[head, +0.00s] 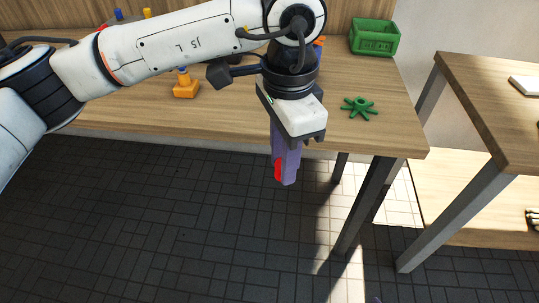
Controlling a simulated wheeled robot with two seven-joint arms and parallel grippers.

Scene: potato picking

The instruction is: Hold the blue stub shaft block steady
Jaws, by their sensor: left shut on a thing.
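My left gripper (287,180) points down just off the front edge of the wooden table, over the floor. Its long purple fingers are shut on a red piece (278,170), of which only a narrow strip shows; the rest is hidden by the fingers. An orange block with a short blue stub on top (186,90) stands on the table left of the gripper, apart from it. A small purple tip at the bottom edge looks like my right gripper (378,299); its jaws are out of the picture.
On the table (230,120) are a green spider-shaped part (359,108) and a green crate (375,38). A blue peg (118,14) and a yellow peg (147,12) show at the back left. A second table (490,95) stands at right. The tiled floor in front is clear.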

